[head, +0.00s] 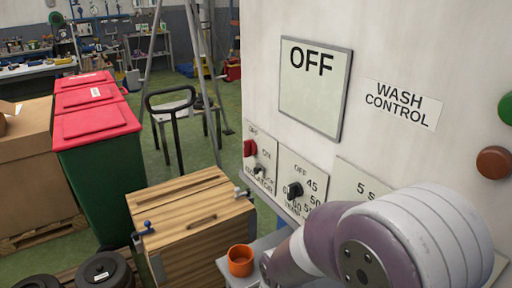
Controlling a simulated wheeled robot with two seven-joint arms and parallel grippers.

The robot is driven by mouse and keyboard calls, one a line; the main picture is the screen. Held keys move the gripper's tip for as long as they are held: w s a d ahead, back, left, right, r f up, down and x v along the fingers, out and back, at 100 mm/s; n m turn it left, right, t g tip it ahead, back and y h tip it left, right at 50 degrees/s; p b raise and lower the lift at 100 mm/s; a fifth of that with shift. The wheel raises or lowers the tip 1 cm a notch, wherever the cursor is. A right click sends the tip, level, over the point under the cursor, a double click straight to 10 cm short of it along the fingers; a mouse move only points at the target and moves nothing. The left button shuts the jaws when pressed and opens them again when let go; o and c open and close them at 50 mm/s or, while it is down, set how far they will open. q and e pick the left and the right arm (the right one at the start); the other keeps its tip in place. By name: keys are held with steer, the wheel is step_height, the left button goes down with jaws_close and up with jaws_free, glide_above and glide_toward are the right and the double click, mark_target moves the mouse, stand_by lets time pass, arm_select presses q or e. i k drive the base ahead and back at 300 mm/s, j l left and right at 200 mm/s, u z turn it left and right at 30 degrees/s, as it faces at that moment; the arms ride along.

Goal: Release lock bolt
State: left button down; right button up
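No part that I can surely name as the lock bolt shows in the head view. A pale wall panel (384,60) fills the right side, with a board reading OFF (312,95) and a WASH CONTROL label (402,103). Below are an OFF/ON switch plate with a red part (250,148) and a dark knob (260,170), and a second plate with a black knob (294,190). A large purple and white link of my own arm covers the lower right and hides part of the panel. Neither gripper's fingers can be seen.
A wooden crate (196,215) with a blue-knobbed fitting (147,227) stands at lower middle, beside an orange cup (240,261). Green bins with red lids (95,110), a cardboard box (30,160) and black tyres (105,270) are at left. Green floor is open behind.

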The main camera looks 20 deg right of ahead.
mark_target(258, 167)
steer(key=i+j+z, duration=0.15)
steer(key=i+z, duration=0.35)
steer(key=i+j+z, duration=0.25)
steer(key=z, duration=0.2)
steer(key=i+j+z, duration=0.3)
steer(key=j+z, duration=0.2)
